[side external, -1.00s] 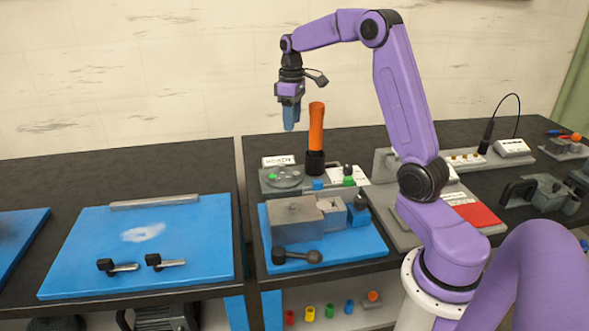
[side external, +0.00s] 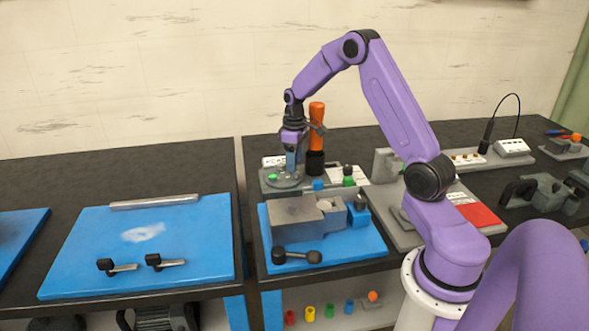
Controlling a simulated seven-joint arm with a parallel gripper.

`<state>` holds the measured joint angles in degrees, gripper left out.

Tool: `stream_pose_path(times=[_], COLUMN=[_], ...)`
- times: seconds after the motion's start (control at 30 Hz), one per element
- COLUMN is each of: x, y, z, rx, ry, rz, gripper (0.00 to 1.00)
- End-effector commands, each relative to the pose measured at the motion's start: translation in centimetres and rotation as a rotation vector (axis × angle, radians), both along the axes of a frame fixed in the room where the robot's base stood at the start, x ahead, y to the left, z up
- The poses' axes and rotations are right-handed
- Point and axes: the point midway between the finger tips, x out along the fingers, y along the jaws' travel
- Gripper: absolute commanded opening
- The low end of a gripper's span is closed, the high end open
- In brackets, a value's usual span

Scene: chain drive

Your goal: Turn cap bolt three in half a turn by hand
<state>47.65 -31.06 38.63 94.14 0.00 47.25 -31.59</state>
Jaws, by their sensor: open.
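My gripper (side external: 291,168) points straight down over the grey round fixture (side external: 270,181) at the back of the right-hand bench. Its blue fingers are open, with the tips close to the fixture's top. The fixture is a flat grey base with a round part on it and a small green piece on its left. The cap bolts are too small to tell apart, and bolt three cannot be picked out. I cannot tell whether the fingers touch anything.
An orange-handled tool (side external: 316,130) stands upright in a black holder just right of my gripper. In front are a grey block (side external: 296,222) on a blue mat (side external: 345,250) and a black-knobbed lever (side external: 295,256). A blue board (side external: 90,250) lies on the left bench.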

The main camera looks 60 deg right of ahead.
Motion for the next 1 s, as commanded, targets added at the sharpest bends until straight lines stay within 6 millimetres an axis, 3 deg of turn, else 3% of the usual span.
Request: stream_pose_path(times=[0.23, 0.6, 0.63, 0.77, 0.8, 1.0], x=[0.0, 0.0, 0.0, 0.0, 0.0, 0.0], y=[0.0, 0.0, 0.0, 0.0, 0.0, 0.0], z=[-2.8, -3.4, -3.4, -3.4, -3.4, -3.3], rx=[0.001, 0.0, 0.0, 0.0, 0.0, 0.0], ry=[0.001, 0.0, 0.0, 0.0, 0.0, 0.0], rz=[0.0, 0.001, 0.001, 0.0, 0.0, -0.006], gripper=[0.51, 0.51, 0.48, 0.06, 0.0, 0.0])
